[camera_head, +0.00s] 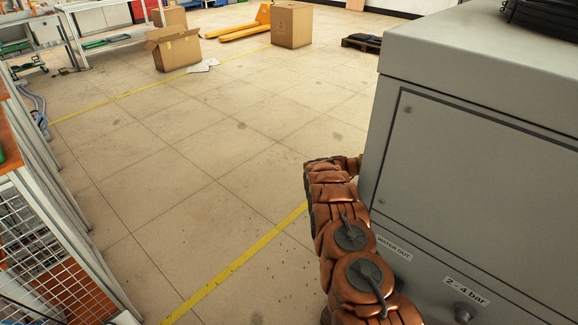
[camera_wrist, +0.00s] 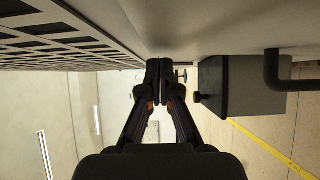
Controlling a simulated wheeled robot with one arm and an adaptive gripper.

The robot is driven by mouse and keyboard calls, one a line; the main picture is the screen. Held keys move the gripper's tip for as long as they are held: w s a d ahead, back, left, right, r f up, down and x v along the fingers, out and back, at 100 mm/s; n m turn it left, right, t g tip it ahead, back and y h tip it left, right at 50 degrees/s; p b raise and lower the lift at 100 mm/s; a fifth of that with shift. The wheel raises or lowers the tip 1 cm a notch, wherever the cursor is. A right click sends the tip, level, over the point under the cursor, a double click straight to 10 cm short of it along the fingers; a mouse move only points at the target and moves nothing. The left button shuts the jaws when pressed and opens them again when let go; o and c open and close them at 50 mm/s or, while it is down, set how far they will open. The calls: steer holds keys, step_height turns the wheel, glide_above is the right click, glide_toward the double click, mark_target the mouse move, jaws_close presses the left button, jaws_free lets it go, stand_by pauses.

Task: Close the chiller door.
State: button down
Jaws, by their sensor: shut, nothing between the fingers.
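The grey chiller cabinet (camera_head: 475,150) fills the right of the head view. Its near face has a flat panel with small fasteners and the labels "WATER OUT" and "2 - 4 bar". My copper-coloured arm reaches along its left edge, and its far end passes behind the cabinet, so my gripper is hidden there. In the wrist view my gripper (camera_wrist: 159,72) is shut, with its fingertips together and nothing between them. A pale surface (camera_wrist: 215,22) and a dark-squared grille (camera_wrist: 55,30) run close beyond the fingers. I cannot tell which surface is the door, or whether the fingertips touch it.
A grey box (camera_wrist: 240,88) with a dark pipe (camera_wrist: 285,82) sits right of the fingers. A wire-mesh rack (camera_head: 45,245) stands at left. Cardboard boxes (camera_head: 292,25) and a yellow pallet truck (camera_head: 240,30) are far back. The middle floor (camera_head: 190,150) is clear.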

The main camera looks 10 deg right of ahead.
steer(key=shift+s+d+g, duration=0.3)
steer(key=shift+s+d, duration=0.2)
steer(key=shift+s, duration=0.15)
steer(key=shift+s+d+f+m, duration=0.1)
steer(key=shift+m, duration=0.2)
steer(key=w+a+b, duration=0.1)
steer(key=w+a, duration=0.5)
steer(key=a, duration=0.6)
steer(key=shift+a, duration=0.4)
